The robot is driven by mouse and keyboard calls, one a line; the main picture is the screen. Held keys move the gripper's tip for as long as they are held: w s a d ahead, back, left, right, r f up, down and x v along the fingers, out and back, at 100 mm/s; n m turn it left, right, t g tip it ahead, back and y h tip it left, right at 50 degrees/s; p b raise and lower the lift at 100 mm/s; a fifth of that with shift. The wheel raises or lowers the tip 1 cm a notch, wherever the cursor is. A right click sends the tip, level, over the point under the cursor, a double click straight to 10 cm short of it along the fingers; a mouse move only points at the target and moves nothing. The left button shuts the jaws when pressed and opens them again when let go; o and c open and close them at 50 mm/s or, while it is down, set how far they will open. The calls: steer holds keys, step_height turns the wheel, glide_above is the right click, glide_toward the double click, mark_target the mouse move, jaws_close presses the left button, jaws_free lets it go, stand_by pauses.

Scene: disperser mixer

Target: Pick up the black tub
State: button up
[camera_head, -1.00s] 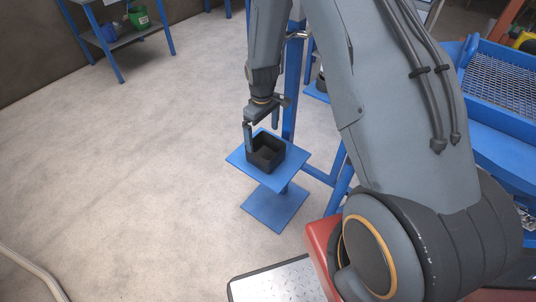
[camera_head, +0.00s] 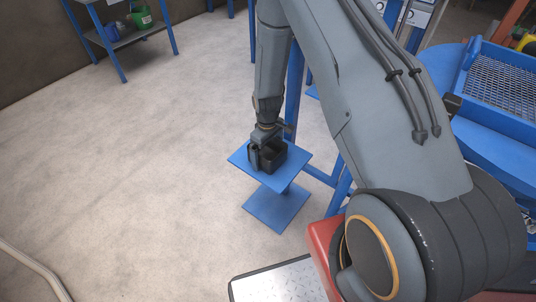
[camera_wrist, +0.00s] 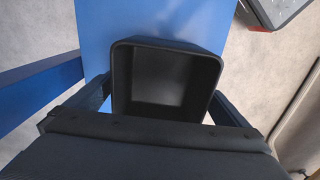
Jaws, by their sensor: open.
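The black tub (camera_head: 273,158) is a small square container with an open top. It stands upright on a small blue table (camera_head: 296,158) in the head view. In the wrist view the tub (camera_wrist: 166,78) looks empty, and its near side is hidden by my gripper's body. My gripper (camera_head: 262,157) is lowered at the tub. In the wrist view its two fingers are apart, one on the left and one on the right of the tub. I cannot tell whether either finger touches the wall.
A blue post (camera_head: 293,100) and frame stand right behind the small table. A blue machine with a mesh tray (camera_head: 500,80) is at the right. A blue shelf (camera_head: 130,38) with a green bucket (camera_head: 142,17) is at the back left. The floor at the left is clear.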

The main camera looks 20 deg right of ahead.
steer(key=c, duration=1.1)
steer(key=shift+r, duration=0.1)
